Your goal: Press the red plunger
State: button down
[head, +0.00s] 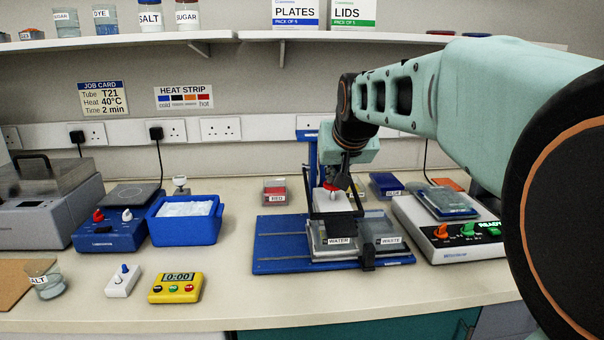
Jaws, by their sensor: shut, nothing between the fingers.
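The red plunger (331,187) shows as a small red cap on top of a white block (329,201), in the middle of the head view. My gripper (337,181) points down right above it and is shut and empty. Its fingertips are small and dark here, and I cannot tell whether they touch the red cap. The white block is over the device with a blue base (275,262), which has a blue upright post behind. Clear trays labelled WATER (339,240) and WASTE sit on this base.
A heater-like unit (462,249) with coloured knobs stands close on the right. A red-labelled box (275,191) sits behind left. A yellow timer (176,288), a blue ice tub (187,228) and a white switch box (122,281) are left. The front bench middle is clear.

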aim_at(333, 193)
jog(key=shift+f+b, duration=0.85)
jog(key=shift+f, duration=0.45)
